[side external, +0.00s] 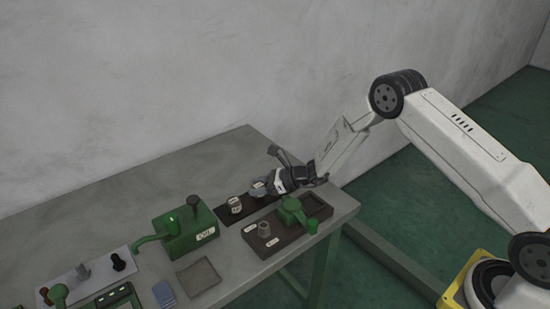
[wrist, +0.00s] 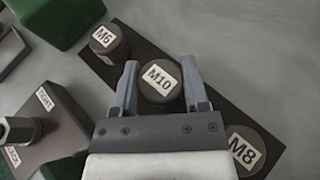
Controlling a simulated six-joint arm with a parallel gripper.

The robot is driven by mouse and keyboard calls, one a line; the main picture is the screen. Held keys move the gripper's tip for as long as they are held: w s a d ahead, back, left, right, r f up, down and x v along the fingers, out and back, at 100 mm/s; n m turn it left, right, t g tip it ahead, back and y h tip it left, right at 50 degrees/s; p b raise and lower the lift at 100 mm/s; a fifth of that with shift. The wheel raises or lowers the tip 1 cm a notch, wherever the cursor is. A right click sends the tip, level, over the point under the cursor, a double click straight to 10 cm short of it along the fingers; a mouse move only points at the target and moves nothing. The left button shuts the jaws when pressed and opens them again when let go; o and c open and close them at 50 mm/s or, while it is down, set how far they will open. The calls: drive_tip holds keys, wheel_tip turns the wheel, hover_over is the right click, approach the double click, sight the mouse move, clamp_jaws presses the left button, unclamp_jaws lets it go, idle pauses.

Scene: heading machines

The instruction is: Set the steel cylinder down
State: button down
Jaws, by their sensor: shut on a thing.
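My gripper (wrist: 160,82) is shut on a dark steel cylinder labelled M10 (wrist: 158,90), with one finger on each side of it. In the side external view, my gripper (side external: 262,188) is low over the dark strip (side external: 224,213). The strip also shows in the wrist view (wrist: 192,72). I cannot tell whether the M10 cylinder touches the strip or is just above it. A cylinder labelled M6 (wrist: 106,42) stands on the strip to the left; it also shows in the side external view (side external: 236,204). A cylinder labelled M8 (wrist: 245,148) stands to the right, partly hidden by my gripper.
A brown board (side external: 277,243) with a green clamp (side external: 296,213) and a steel nut (side external: 264,229) lies in front of the strip. A green box with a lever (side external: 186,232) stands left. A grey tray (side external: 198,278) lies nearer. The table (side external: 110,205) behind is clear.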

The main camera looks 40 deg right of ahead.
drive_tip(key=shift+f, duration=0.3)
drive_tip(key=shift+f, duration=0.2)
drive_tip(key=shift+c, duration=0.5)
unclamp_jaws()
drive_tip(key=shift+r, duration=0.1)
drive_tip(key=shift+s+d+r, duration=0.1)
drive_tip(key=v, duration=1.1)
drive_tip(key=shift+s+d, duration=0.3)
